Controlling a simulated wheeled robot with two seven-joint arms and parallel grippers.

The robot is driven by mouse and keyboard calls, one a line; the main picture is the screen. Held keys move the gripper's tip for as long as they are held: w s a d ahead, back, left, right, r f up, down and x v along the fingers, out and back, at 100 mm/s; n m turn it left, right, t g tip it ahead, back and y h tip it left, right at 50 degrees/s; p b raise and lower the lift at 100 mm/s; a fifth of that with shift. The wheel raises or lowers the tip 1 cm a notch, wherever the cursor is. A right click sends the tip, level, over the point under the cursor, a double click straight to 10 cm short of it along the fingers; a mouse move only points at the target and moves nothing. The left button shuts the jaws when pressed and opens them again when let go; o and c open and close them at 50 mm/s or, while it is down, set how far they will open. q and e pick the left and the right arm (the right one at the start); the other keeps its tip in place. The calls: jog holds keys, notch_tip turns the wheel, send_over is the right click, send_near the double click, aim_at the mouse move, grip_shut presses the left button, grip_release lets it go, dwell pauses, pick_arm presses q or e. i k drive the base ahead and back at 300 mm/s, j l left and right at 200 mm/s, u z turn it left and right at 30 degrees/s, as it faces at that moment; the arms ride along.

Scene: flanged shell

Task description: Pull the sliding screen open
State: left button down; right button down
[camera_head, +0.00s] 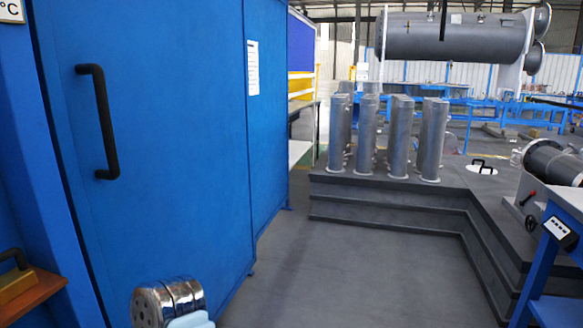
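The sliding screen (185,130) is a large blue panel filling the left of the view. A long black vertical handle (103,120) is fixed near its left edge, with nothing touching it. The panel's left edge meets a blue frame, and I cannot tell whether there is a gap there. A shiny ribbed metal part with a pale blue piece shows at the bottom edge, below and right of the handle; it may be part of my own arm. No gripper fingers show in the view.
A wooden shelf (33,296) juts out at the lower left. Grey floor (345,270) is clear right of the panel. Beyond it, a stepped dark platform (385,207) bears upright grey columns (398,135). A blue bench (560,235) stands at the right edge.

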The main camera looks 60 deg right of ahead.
aim_at(147, 103)
jog(key=z, duration=1.55)
